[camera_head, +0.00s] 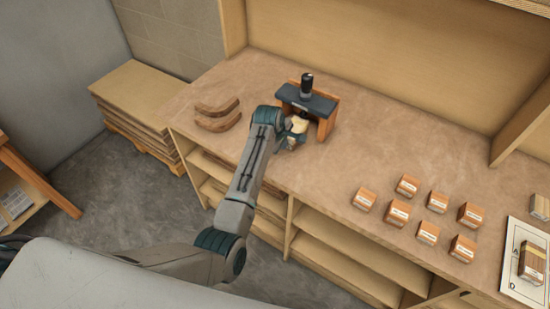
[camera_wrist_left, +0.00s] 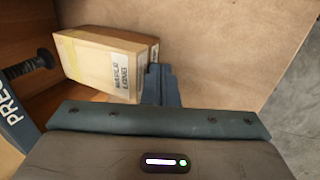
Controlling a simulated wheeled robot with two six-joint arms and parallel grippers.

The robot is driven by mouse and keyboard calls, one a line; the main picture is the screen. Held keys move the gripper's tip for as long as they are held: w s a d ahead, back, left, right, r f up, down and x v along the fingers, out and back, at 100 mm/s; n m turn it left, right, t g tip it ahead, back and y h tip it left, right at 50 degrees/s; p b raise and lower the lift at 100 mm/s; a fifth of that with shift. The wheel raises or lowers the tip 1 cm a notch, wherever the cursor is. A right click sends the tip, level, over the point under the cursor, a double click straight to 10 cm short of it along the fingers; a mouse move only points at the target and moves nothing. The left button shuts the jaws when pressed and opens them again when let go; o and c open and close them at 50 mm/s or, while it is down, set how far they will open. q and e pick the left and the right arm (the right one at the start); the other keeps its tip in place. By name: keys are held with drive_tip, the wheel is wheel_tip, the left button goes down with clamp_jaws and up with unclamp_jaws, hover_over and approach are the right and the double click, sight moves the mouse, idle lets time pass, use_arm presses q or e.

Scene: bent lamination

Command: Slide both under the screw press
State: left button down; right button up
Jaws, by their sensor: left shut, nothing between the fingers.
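The screw press (camera_head: 312,103) stands at the back of the bench, with a dark blue top beam, a black screw handle and orange-brown wooden sides. Its screw (camera_wrist_left: 30,65) shows at the left of the left wrist view. A pale labelled wooden block (camera_wrist_left: 105,65) lies at the press; it also shows in the head view (camera_head: 299,123). A browner end face shows at its right; I cannot tell whether this is a second block. My left gripper (camera_wrist_left: 161,86) is shut and empty, its fingertips close against the block's labelled end. It also shows in the head view (camera_head: 297,139).
Two curved wooden pieces (camera_head: 217,122) lie left of the press. Several small labelled blocks (camera_head: 397,211) stand at the bench's right. A sheet (camera_head: 517,262) with a block on it lies at the far right. The bench between is clear.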

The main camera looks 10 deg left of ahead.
use_arm(q)
drive_tip(key=shift+w+d+b, duration=0.35)
drive_tip(key=shift+w+b, duration=0.2)
drive_tip(key=shift+w, duration=0.35)
drive_tip(key=shift+w+d+b, duration=0.3)
drive_tip(key=shift+w+b, duration=0.2)
drive_tip(key=shift+w, duration=0.45)
drive_tip(key=shift+w+d+b, duration=0.35)
drive_tip(key=shift+w+b, duration=0.2)
drive_tip(key=shift+w, duration=0.35)
drive_tip(key=shift+s+a+r+p, duration=0.1)
drive_tip(key=shift+s+p, duration=0.2)
drive_tip(key=shift+p, duration=0.4)
drive_tip(key=shift+s+a+p, duration=0.3)
drive_tip(key=shift+s+p, duration=0.5)
drive_tip(key=shift+p, duration=0.15)
drive_tip(key=shift+s+a+p, duration=0.3)
drive_tip(key=shift+s+p, duration=0.5)
drive_tip(key=shift+p, duration=0.15)
drive_tip(key=p+v, duration=0.2)
drive_tip(key=shift+r, duration=0.4)
drive_tip(key=shift+v, duration=2.8)
